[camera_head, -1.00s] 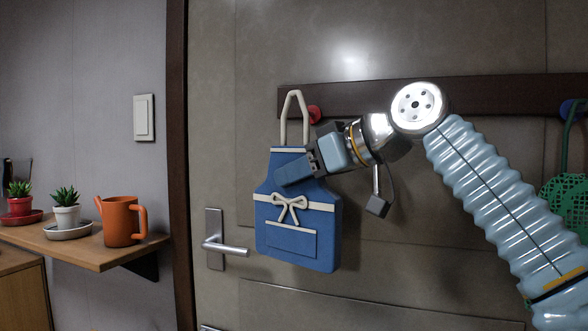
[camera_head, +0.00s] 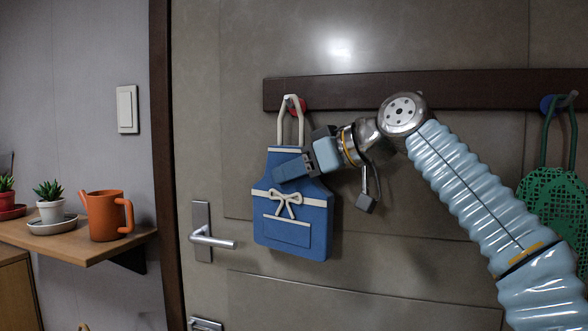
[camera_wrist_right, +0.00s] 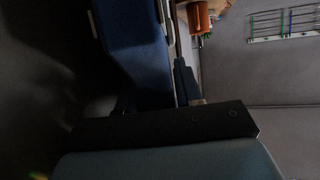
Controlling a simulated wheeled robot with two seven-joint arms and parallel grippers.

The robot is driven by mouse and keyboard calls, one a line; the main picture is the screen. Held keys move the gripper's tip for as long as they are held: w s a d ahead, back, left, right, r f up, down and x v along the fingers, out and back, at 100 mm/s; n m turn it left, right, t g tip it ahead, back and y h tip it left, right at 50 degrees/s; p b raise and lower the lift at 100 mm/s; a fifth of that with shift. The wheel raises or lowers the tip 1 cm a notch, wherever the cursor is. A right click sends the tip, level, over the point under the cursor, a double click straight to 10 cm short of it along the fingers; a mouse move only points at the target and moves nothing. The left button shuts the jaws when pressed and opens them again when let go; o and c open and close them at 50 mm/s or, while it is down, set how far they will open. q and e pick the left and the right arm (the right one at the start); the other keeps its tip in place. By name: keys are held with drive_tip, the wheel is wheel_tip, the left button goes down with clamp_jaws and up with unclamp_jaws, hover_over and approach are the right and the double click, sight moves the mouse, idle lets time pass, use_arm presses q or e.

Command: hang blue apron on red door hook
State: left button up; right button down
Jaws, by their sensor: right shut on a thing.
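The blue apron (camera_head: 291,220), with a white bow and a cream neck loop, hangs upright in front of the door in the head view. My right gripper (camera_head: 293,168) is shut on the apron's upper part, below the loop. The red hook (camera_head: 299,106) is on the dark rail. The top of the loop overlaps it, and a pale peg tip shows at the loop's top. I cannot tell whether the loop bears on the hook. In the right wrist view, the apron (camera_wrist_right: 137,45) runs between the dark fingers (camera_wrist_right: 155,92). My left gripper is out of view.
A door handle (camera_head: 212,240) is left of the apron. A shelf (camera_head: 75,243) at the left holds potted plants and an orange watering can (camera_head: 106,215).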

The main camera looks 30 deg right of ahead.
drive_tip(key=shift+w+a+f, duration=0.15)
drive_tip(key=shift+f, duration=0.1)
